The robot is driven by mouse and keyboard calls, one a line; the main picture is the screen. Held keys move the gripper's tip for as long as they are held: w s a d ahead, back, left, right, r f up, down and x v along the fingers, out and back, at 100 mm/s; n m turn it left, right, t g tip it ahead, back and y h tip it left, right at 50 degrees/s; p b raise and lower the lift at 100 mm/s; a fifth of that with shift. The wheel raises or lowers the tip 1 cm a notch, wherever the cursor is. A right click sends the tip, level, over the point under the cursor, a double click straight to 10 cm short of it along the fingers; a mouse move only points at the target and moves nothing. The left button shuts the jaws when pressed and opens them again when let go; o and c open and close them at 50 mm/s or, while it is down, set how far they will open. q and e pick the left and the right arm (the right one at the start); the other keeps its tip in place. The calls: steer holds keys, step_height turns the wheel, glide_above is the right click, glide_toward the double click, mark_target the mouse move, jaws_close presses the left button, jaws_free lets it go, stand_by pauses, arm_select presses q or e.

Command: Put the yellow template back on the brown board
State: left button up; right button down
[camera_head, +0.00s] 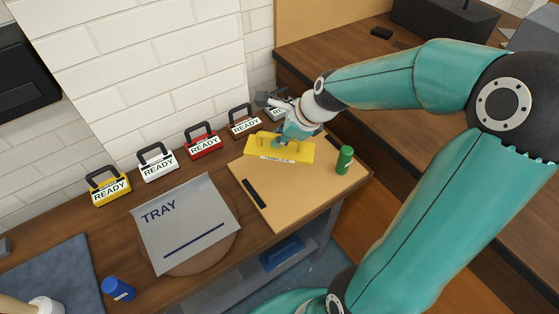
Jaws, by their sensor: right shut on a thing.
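The yellow template (263,149) is a flat yellow bar with a white label on its front edge. It is over the back part of the brown board (282,191), a tan panel with a dark strip on its left. I cannot tell whether the template touches the board. My right gripper (281,143) comes down on the template from behind and is shut on it; the fingertips are small and partly hidden.
A green cylinder (344,160) stands at the board's right edge. A grey TRAY sheet (186,222) lies to the left. Yellow (108,187), white (158,163), red (202,142) and brown (243,122) READY holders line the wall. A blue cylinder (119,289) is at front left.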

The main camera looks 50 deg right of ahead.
step_height(320, 180, down, 2)
steer(key=shift+f+b, duration=0.25)
steer(key=shift+b, duration=0.05)
step_height(320, 180, down, 6)
steer(key=b, duration=0.3)
steer(key=shift+r, duration=0.2)
steer(key=shift+r, duration=0.1)
steer(key=c, duration=1.6)
jaws_free()
steer(key=shift+f, duration=0.2)
steer(key=o, duration=0.4)
steer(key=shift+o, duration=0.2)
